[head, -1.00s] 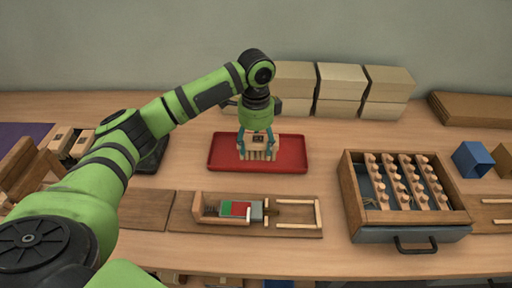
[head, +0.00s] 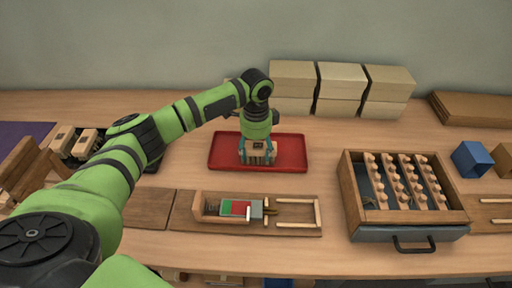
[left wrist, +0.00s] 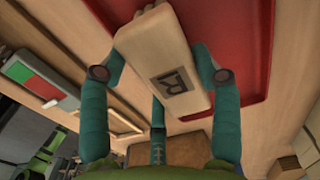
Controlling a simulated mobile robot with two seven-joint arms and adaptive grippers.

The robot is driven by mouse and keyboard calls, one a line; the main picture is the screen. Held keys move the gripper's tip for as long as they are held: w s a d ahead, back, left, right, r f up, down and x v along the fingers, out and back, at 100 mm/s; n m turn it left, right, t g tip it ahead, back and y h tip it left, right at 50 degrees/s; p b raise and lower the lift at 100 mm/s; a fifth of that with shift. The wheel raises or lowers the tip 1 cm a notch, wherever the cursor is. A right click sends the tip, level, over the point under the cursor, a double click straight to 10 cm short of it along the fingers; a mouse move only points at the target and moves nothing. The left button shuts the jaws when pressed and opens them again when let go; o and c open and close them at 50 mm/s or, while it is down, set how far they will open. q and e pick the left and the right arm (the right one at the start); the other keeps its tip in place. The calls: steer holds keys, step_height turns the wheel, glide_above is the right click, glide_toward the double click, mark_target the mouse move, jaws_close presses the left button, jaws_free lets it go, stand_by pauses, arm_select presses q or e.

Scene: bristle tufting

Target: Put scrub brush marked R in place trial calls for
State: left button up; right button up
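The scrub brush marked R is a pale wooden block with bristles below (head: 257,151). It is upright, low over the red tray (head: 295,155); whether its bristles touch the tray I cannot tell. The trial fixture (head: 212,213) on a wooden board has a green and red panel (head: 236,208), with a small white pointer at the red part. My right gripper is out of view.
Pale boxes (head: 342,82) are stacked behind the tray. A wooden case with pegged rows (head: 350,185) and a drawer handle stands right. Other brushes (head: 84,141) sit at the left. Bare table lies between tray and case.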

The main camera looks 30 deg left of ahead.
mark_target(256, 148)
arm_select(q)
steer(key=o, duration=0.4)
step_height(256, 148, up, 12)
steer(key=shift+r+b, duration=0.15)
steer(key=shift+b, duration=0.5)
